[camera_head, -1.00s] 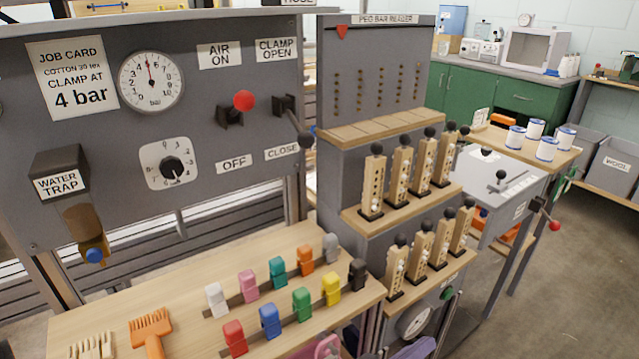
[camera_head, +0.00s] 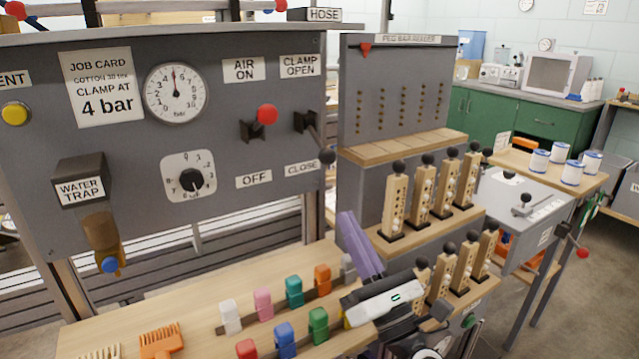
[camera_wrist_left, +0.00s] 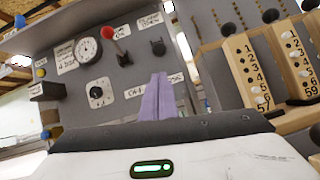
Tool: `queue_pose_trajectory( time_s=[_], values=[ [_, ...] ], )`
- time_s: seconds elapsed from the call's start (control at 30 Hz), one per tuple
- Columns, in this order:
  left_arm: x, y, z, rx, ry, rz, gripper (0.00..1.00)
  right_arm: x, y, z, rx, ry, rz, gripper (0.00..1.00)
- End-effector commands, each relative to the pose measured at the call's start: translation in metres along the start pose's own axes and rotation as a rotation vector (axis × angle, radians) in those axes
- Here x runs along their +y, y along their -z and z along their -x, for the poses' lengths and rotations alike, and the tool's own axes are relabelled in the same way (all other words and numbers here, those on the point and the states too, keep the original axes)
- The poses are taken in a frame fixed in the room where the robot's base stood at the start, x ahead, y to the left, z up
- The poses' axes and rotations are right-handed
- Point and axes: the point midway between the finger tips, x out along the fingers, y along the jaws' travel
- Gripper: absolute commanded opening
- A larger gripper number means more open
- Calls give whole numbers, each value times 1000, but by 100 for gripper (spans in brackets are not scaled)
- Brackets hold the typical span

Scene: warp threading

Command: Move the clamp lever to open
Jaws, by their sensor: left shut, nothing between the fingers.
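The clamp lever (camera_head: 316,137) is a dark lever with a black ball knob on the right of the grey panel (camera_head: 225,115). It slants down to the right, its knob beside the CLOSE label (camera_head: 302,168) and below the CLAMP OPEN label (camera_head: 300,66). Its dark mount (camera_wrist_left: 158,47) shows in the left wrist view, beyond my fingertips. My left gripper (camera_head: 347,216) has purple fingers shut together with nothing between them. It is below and right of the lever knob, apart from it, pointing up toward the panel. My right gripper is not in view.
A red-knobbed air lever (camera_head: 266,115) stands left of the clamp lever, beside a gauge (camera_head: 175,93) and a dial (camera_head: 190,178). Coloured pegs (camera_head: 285,338) line the wooden bench below. A peg rack (camera_head: 395,205) stands close on the right.

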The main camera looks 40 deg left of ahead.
Motion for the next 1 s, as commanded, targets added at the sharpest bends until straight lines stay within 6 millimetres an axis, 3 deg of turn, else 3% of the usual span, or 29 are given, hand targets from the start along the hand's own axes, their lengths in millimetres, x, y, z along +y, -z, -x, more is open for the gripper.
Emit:
queue_pose_trajectory(
  time_s=[0.3, 0.43, 0.8, 1.0],
  values=[
    [0, 1, 1, 5, 0, -2, 0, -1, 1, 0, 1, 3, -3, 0],
    [1, -2, -7, 3, -1, -4, 0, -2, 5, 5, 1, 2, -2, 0],
    [1, -4, -73, 1, 0, -5, 0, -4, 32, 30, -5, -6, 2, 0],
    [1, -1, -94, 2, 0, -3, 0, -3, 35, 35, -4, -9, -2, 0]
  ],
)
